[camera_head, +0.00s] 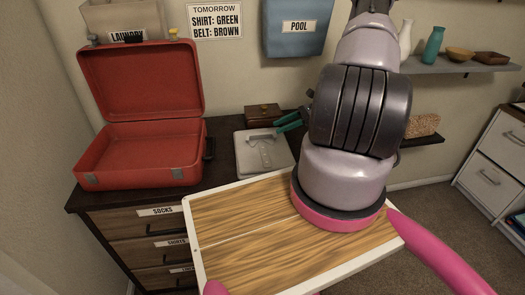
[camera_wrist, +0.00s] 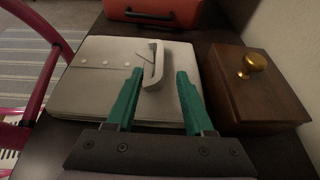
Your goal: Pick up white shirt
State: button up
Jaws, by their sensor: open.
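The white shirt (camera_head: 258,158) lies folded flat on the dark dresser top, right of the red suitcase. In the wrist view the shirt (camera_wrist: 88,62) shows a row of small buttons, and a pale upright loop (camera_wrist: 156,66) stands at its right side. My gripper (camera_head: 291,122) has green fingers and is at the back right of the shirt. In the wrist view my gripper (camera_wrist: 159,74) is open, its fingertips on either side of the loop. I cannot tell whether they touch it. The fingers and gripper base hide part of the shirt's near edge.
The open red suitcase (camera_head: 140,152) is empty. A small wooden box (camera_head: 262,113) with a gold knob (camera_wrist: 256,62) is close beside the shirt. A sign (camera_head: 214,20) reads "SHIRT: GREEN, BELT: BROWN". A blue POOL bag (camera_head: 297,40) and LAUNDRY bag (camera_head: 122,18) hang above.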

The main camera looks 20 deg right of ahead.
aim_at(262, 133)
jog(key=x, duration=0.8)
jog(key=shift+w+a+f, duration=0.15)
jog(key=shift+w+a, duration=0.1)
jog(key=shift+a, duration=0.05)
grip_shut()
dwell(1.1)
